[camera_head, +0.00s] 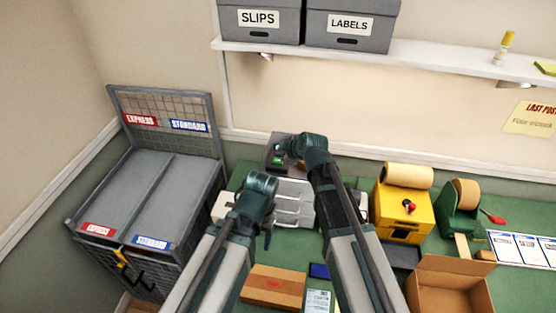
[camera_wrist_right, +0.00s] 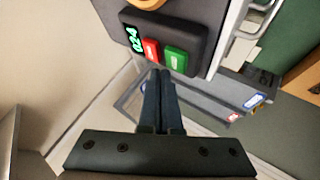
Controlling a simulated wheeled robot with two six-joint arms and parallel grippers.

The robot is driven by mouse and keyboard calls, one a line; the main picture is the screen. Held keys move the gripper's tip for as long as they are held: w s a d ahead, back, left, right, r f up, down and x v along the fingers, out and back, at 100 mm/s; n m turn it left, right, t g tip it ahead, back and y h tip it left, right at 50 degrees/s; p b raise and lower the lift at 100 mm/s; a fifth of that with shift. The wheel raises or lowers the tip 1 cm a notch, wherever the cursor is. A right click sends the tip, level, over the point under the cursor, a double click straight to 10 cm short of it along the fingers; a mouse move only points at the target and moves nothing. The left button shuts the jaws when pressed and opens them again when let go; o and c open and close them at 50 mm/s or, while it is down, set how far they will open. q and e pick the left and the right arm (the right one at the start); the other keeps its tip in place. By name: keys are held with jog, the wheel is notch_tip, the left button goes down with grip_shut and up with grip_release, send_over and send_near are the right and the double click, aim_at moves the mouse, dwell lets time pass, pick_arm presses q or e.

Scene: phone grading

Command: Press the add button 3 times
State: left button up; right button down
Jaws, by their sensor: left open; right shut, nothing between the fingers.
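A dark grey button panel (camera_wrist_right: 193,28) shows in the right wrist view, with a green-lit display (camera_wrist_right: 134,39), a red button (camera_wrist_right: 151,49) and a green button (camera_wrist_right: 175,60). The marks on the buttons are too small to read. My right gripper (camera_wrist_right: 160,74) is shut and empty, its tips close to the panel's edge by the two buttons; I cannot tell whether they touch it. In the head view the device (camera_head: 275,150) stands at the back of the table, partly hidden by my right arm. My left gripper (camera_head: 261,188) is open, lower and nearer, its fingers mostly hidden.
A grey sorting bin (camera_head: 140,175) with express and standard labels stands at left. A brown box (camera_head: 272,287), a yellow dispenser (camera_head: 405,212), a green tape dispenser (camera_head: 460,215) and an open carton (camera_head: 450,275) are on the green table.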

aim_at(281, 162)
notch_tip(281, 162, up, 5)
jog(key=p, duration=0.5)
jog(key=shift+r, duration=0.1)
pick_arm(q)
notch_tip(281, 162, up, 5)
jog(key=shift+r, duration=0.1)
grip_shut()
dwell(0.3)
dwell(1.4)
